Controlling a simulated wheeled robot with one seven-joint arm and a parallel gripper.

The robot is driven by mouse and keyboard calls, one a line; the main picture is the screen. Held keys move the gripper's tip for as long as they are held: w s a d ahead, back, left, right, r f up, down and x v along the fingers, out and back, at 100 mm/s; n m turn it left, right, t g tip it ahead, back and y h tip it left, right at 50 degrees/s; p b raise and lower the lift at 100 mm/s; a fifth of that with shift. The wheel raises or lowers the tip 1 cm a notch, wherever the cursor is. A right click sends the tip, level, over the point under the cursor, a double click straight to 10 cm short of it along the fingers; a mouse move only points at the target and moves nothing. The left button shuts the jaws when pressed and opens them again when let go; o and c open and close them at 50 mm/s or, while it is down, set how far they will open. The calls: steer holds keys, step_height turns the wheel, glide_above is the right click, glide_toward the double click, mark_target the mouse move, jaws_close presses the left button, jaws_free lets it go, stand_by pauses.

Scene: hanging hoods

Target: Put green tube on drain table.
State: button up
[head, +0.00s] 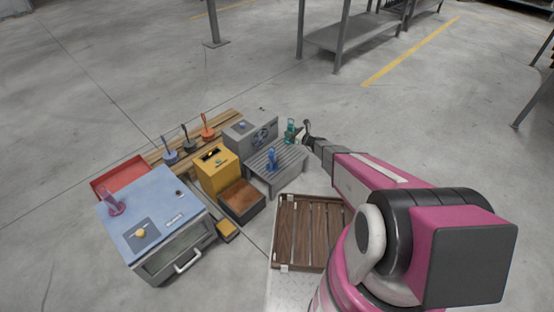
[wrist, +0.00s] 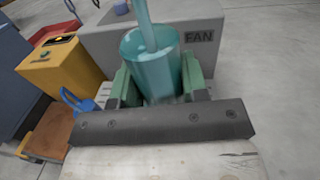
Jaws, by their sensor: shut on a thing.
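The green tube (head: 290,127) is a translucent teal cylinder with a thin stem rising from it. In the wrist view the tube (wrist: 153,68) stands between the two green fingers of my gripper (wrist: 160,82), which is shut on it. In the head view the tube is at the far right corner of the grey slatted table (head: 290,168), which looks like the drain table. I cannot tell whether the tube touches the tabletop. A blue tube-like item (head: 271,158) stands on that table; its blue handle (wrist: 78,101) shows left of my gripper in the wrist view.
A grey box marked FAN (wrist: 199,37) stands behind the tube. A yellow box (head: 213,172) and a brown-topped block (head: 241,200) are left of the table. A blue-topped cabinet (head: 160,205) is further left. A wooden slatted rack (head: 300,230) lies in front.

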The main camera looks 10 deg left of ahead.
steer(key=f, duration=1.1)
steer(key=shift+a, duration=0.25)
steer(key=shift+f, duration=0.15)
steer(key=o, duration=1.1)
steer(key=shift+c, duration=0.2)
